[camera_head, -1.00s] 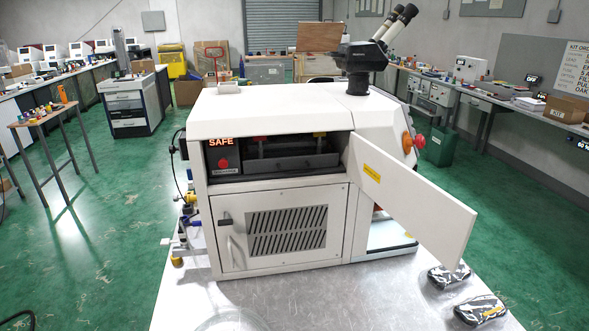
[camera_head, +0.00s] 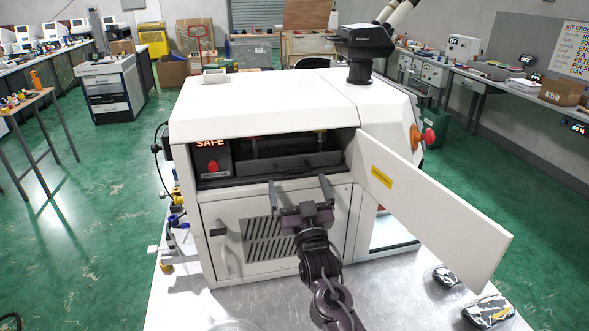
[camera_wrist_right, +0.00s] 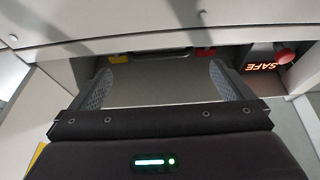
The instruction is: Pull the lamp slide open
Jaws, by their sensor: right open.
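The white machine (camera_head: 260,105) stands on the table with its upper bay uncovered. The dark grey lamp slide (camera_head: 240,168), with a handle on its front (camera_head: 290,168), sits inside the bay. My right gripper (camera_head: 299,184) is open and empty just in front of the bay, below the slide's handle in the picture. Its fingers do not visibly touch the slide. In the right wrist view the open fingers (camera_wrist_right: 165,62) point toward the bay. My left gripper is not in view.
The white door (camera_head: 430,205) stands swung open to the right of the bay. Left of the slide are a lit SAFE sign (camera_head: 210,143) and a red button (camera_head: 212,167). A vented lower door (camera_head: 220,262) is shut. Two patterned objects (camera_head: 487,311) lie at the table's right.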

